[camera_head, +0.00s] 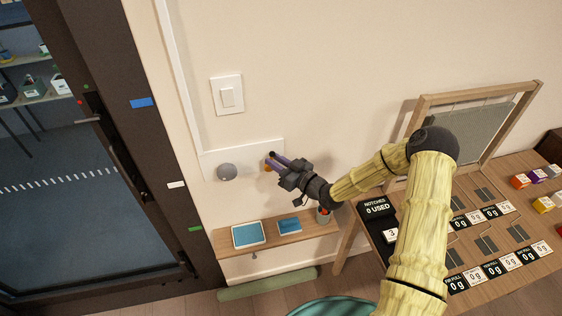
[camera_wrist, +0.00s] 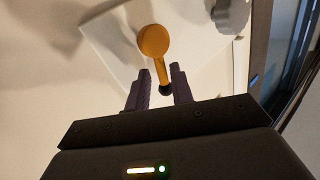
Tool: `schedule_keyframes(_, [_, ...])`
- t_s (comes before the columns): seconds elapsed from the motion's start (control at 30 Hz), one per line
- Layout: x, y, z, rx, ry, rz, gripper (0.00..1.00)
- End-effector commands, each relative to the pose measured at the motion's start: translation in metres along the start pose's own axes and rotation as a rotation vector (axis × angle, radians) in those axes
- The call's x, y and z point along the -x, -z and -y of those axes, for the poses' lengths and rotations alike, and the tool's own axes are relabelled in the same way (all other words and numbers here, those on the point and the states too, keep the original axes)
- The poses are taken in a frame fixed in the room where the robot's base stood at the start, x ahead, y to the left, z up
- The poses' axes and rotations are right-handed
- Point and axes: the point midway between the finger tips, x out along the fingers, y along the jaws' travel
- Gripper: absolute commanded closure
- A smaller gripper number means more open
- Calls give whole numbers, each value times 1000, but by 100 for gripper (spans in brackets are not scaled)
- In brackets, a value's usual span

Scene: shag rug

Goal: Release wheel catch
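An orange lever with a round hub (camera_wrist: 153,40) and a dark ball end sits on a white wall plate (camera_wrist: 108,35). In the head view a little of the orange lever (camera_head: 267,168) shows beside my gripper's fingers. My gripper (camera_wrist: 161,85) has its two purple fingers apart, with the lever's ball end between their tips. The ball is close to the right finger; I cannot tell if they touch. In the head view my gripper (camera_head: 273,158) is at the plate (camera_head: 212,157). A grey round knob (camera_head: 227,172) is on the same plate, left of the lever; it also shows in the wrist view (camera_wrist: 232,15).
A light switch (camera_head: 228,96) is above the plate. Below is a wooden shelf (camera_head: 290,236) with a tablet (camera_head: 249,234), a smaller blue-screened item (camera_head: 289,225) and a cup (camera_head: 324,216). A dark-framed glass door (camera_head: 70,175) is left; a table with scales and cubes is right.

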Motion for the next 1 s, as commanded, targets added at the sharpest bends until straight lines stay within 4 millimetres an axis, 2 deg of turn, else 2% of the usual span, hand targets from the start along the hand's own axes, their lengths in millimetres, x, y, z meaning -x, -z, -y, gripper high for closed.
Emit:
schedule_keyframes(0.03, [0,0,0,0,0,0,87])
schedule_keyframes(0.1, [0,0,0,0,-1,0,100])
schedule_keyframes(0.37, [0,0,0,14,-2,7,100])
schedule_keyframes(0.7, [-4,1,5,144,-16,92,100])
schedule_keyframes(1.0, [-4,3,5,170,-21,112,100])
